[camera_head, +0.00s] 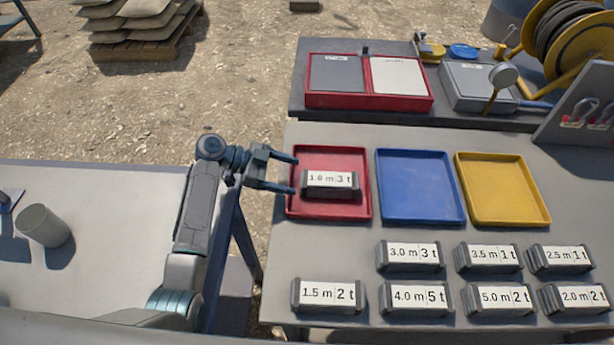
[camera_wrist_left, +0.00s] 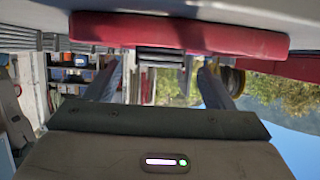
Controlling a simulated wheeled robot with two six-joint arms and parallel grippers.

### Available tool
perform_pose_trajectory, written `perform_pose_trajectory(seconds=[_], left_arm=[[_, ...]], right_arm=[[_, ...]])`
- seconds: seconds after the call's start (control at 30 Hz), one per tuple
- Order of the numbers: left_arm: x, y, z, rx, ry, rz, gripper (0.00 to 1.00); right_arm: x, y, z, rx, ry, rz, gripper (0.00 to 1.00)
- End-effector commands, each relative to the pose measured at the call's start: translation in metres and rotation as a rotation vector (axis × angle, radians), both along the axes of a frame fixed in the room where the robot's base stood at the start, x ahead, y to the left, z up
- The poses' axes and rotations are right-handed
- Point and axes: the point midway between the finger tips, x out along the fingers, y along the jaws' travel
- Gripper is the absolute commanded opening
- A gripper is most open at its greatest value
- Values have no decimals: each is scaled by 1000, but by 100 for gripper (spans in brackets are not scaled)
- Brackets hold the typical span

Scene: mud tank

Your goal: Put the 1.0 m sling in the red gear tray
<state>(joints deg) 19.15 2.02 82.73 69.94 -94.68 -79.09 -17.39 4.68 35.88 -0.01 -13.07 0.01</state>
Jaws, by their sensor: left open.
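The 1.0 m sling (camera_head: 331,185), a dark bundle with a white label reading 1.0 m 3 t, lies inside the red gear tray (camera_head: 363,207) on the grey table. My left gripper (camera_head: 294,175) is open at the tray's left edge, its fingers pointing right toward the sling, with nothing held. In the left wrist view, the picture is upside down; the red tray (camera_wrist_left: 240,36) spans the top and the dark sling (camera_wrist_left: 160,58) shows between the spread fingers (camera_wrist_left: 158,72). My right gripper is not in view.
A blue tray (camera_head: 420,217) and a yellow tray (camera_head: 503,218) stand to the right. Several other labelled slings, such as the 1.5 m one (camera_head: 328,296), lie in front. A red-framed box (camera_head: 368,101) stands behind. A grey cup (camera_head: 42,226) is on the left table.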

Motion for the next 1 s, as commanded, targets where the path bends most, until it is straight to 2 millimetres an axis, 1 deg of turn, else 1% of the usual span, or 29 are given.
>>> perform_pose_trajectory(seconds=[0.03,0.1,0.3,0.87,0.97,1.0], left_arm=[[0,9,4,4,0,1,76],[0,18,7,3,1,0,76],[0,30,12,1,0,-1,76],[0,30,12,0,0,-1,76],[0,30,16,0,0,-1,76],[0,30,20,0,0,-1,76]], right_arm=[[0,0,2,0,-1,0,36],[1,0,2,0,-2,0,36],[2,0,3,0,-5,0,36],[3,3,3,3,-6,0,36],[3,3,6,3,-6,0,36],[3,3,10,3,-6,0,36]])
